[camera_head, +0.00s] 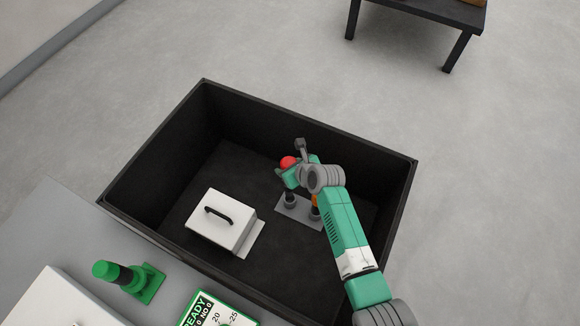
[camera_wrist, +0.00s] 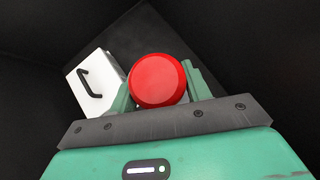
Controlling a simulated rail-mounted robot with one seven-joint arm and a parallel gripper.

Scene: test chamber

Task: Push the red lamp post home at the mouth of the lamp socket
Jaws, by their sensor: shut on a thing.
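The red lamp post (camera_head: 288,162) shows as a round red top above a grey plate inside the black bin. In the wrist view, the red lamp post (camera_wrist: 158,80) sits between the two green fingers of my gripper (camera_wrist: 158,88). My gripper (camera_head: 290,177) is shut on it. A grey plate with dark round sockets (camera_head: 291,203) lies on the bin floor below my gripper. One dark socket is under or near the gripped post; whether the post's lower end is in it is hidden. An orange piece (camera_head: 315,200) stands at the other socket, partly behind my arm.
A white box with a black handle (camera_head: 222,219) stands left in the bin; it also shows in the wrist view (camera_wrist: 92,88). High black bin walls (camera_head: 150,140) surround the work. A green post on a base (camera_head: 125,276) and a READY sign (camera_head: 214,312) are outside, front left.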

